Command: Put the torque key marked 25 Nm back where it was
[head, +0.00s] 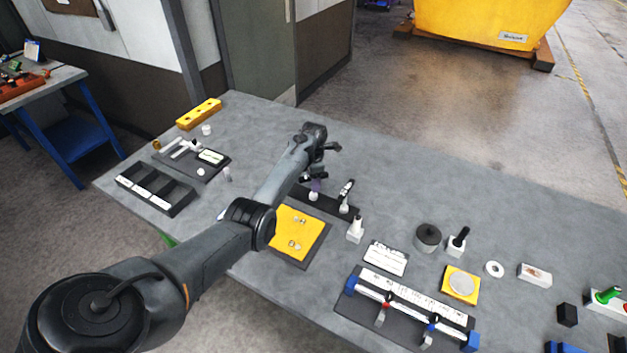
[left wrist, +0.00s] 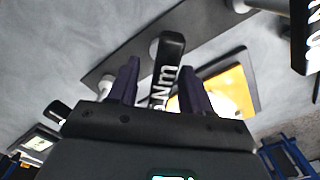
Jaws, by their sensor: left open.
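My left gripper (head: 316,180) is open above the dark rack (head: 330,203) near the table's middle. In the left wrist view, its fingers (left wrist: 160,75) stand on either side of a black torque key (left wrist: 168,62) marked "Nm"; its number is hidden. Another black-handled key (head: 346,188) with a white label stands in the rack, to the right of the gripper. A key with a white base (head: 355,230) stands in front of the rack. I cannot read which key says 25 Nm. My right gripper is not in view.
A yellow mat (head: 285,249) with small brass parts lies in front of the rack, beside my forearm. A white card (head: 385,258), a grey cylinder (head: 427,237) and a fixture with blue ends (head: 410,308) lie to the right. A black tray (head: 152,193) stands left.

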